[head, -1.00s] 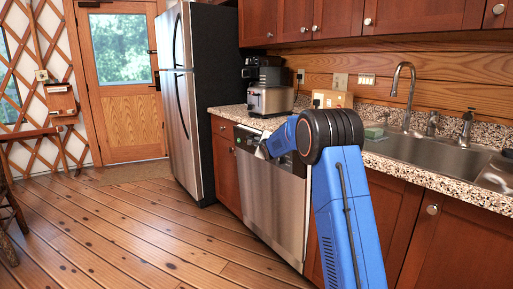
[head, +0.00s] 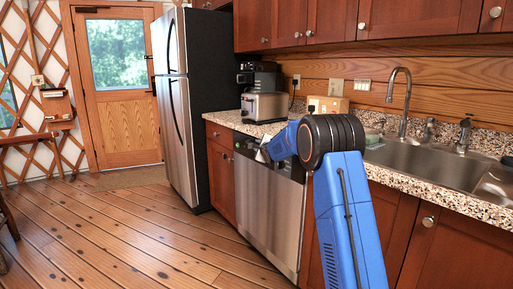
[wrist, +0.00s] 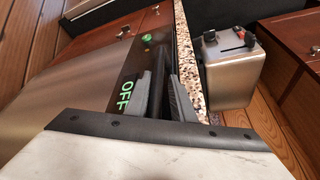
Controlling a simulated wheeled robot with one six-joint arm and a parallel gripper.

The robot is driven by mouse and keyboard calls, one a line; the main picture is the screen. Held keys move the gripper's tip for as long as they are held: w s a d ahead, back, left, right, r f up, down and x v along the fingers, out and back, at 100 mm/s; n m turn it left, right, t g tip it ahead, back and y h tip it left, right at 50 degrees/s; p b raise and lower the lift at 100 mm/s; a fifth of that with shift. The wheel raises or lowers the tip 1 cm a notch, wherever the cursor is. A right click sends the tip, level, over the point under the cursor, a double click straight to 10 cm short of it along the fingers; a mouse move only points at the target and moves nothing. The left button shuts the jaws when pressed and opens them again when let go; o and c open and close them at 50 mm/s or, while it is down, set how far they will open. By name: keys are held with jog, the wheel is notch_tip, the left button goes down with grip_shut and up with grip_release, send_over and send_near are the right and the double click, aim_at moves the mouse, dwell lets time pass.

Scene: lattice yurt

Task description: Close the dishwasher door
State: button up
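The dishwasher door (head: 268,205) is a brushed steel panel with a dark control strip along its top, under the counter. It stands upright or nearly so; I cannot tell whether it is fully flush. In the wrist view, the door (wrist: 85,80) fills the left side, with green "OFF" lettering on the dark strip. My gripper (wrist: 162,75) is at the door's upper part, beside the counter edge. Its two dark fingers show with a dark area between them, and the opening is unclear. In the head view, my gripper (head: 262,154) is small and partly hidden by my blue arm.
The speckled counter (head: 235,119) runs above the dishwasher and carries a steel toaster (head: 265,107). A fridge (head: 185,105) stands left of the cabinets. A sink (head: 425,160) lies to the right. The wooden floor (head: 130,235) in front is clear.

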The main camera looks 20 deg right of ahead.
jog(key=shift+s+d+r, duration=0.1)
jog(key=shift+d, duration=0.1)
jog(key=s+a+r, duration=0.1)
jog(key=s+r, duration=0.1)
jog(key=s, duration=1.5)
jog(key=shift+r, duration=0.4)
jog(key=s+a+n+g, duration=0.2)
jog(key=s+n, duration=0.2)
jog(key=s, duration=0.5)
jog(key=s+a+f+n+g, duration=0.1)
jog(key=s+a+n+g, duration=0.15)
jog(key=s, duration=0.75)
jog(key=s+a+n+g, duration=0.1)
jog(key=s+n, duration=0.3)
jog(key=s, duration=0.5)
jog(key=s+a+f+n+g, duration=0.2)
jog(key=s+f+n, duration=0.2)
jog(key=s, duration=0.7)
jog(key=s+a+f+n+g, duration=0.1)
jog(key=s+a+f+n, duration=0.1)
jog(key=s, duration=0.9)
jog(key=s+a+f+n+g, duration=0.1)
jog(key=s+f+n, duration=0.4)
jog(key=s, duration=0.6)
jog(key=shift+s+a+f+n+g+y, duration=0.3)
jog(key=shift+a+n+g, duration=0.1)
jog(key=shift+n+g, duration=0.5)
